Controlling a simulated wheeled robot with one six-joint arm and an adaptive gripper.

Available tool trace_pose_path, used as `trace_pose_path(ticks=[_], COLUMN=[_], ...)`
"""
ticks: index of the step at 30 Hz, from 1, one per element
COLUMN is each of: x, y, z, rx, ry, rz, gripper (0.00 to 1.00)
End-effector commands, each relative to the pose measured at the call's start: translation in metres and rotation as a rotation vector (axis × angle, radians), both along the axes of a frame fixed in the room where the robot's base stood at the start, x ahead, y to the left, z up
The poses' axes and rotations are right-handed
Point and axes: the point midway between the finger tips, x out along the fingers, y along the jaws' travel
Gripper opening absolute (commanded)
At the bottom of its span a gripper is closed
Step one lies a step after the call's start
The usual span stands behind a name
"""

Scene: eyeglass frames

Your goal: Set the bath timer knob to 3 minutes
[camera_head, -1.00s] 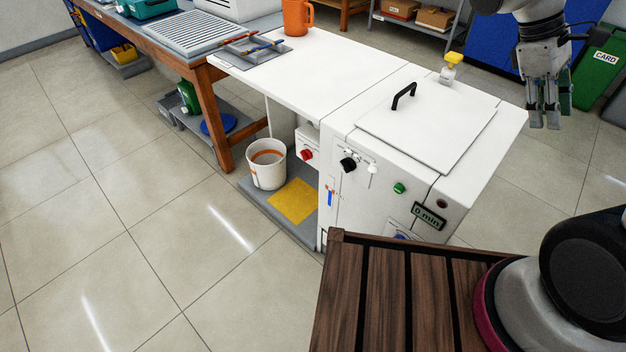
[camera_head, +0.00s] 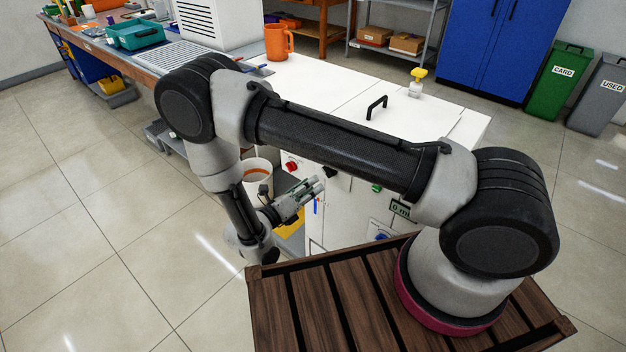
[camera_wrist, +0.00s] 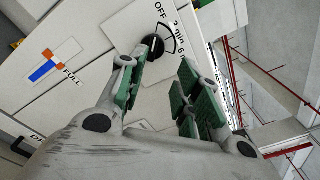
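The black timer knob (camera_wrist: 154,45) is on the white front panel in the wrist view, with a dial marked OFF, a minute mark that looks like 3 min, and 6. Its pointer angle is too small to read surely. In the head view the knob (camera_head: 330,172) is partly hidden by my arm. The display (camera_head: 401,209) reads "0 m", its end hidden. My gripper (camera_head: 312,187) is in front of the panel, a little below left of the knob. In the wrist view my gripper (camera_wrist: 158,82) is open and empty, its fingers apart, the left one close to the knob.
A red knob (camera_head: 291,167), a green button (camera_head: 377,188) and a blue knob (camera_head: 380,236) are on the same panel. A blue level gauge (camera_wrist: 48,68) marked FULL is beside the dial. A white bucket (camera_head: 257,167) stands left of the panel.

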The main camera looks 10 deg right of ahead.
Motion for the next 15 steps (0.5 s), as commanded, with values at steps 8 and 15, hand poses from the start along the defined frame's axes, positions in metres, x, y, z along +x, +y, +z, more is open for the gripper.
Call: trace_pose_path(ticks=[8,15], x=[0.014,0.038], y=[-0.011,-0.044], z=[-0.011,-0.011], rx=[-0.044,-0.041], ry=[0.031,0.031], rz=[0.052,0.049], gripper=[0.33,0.33])
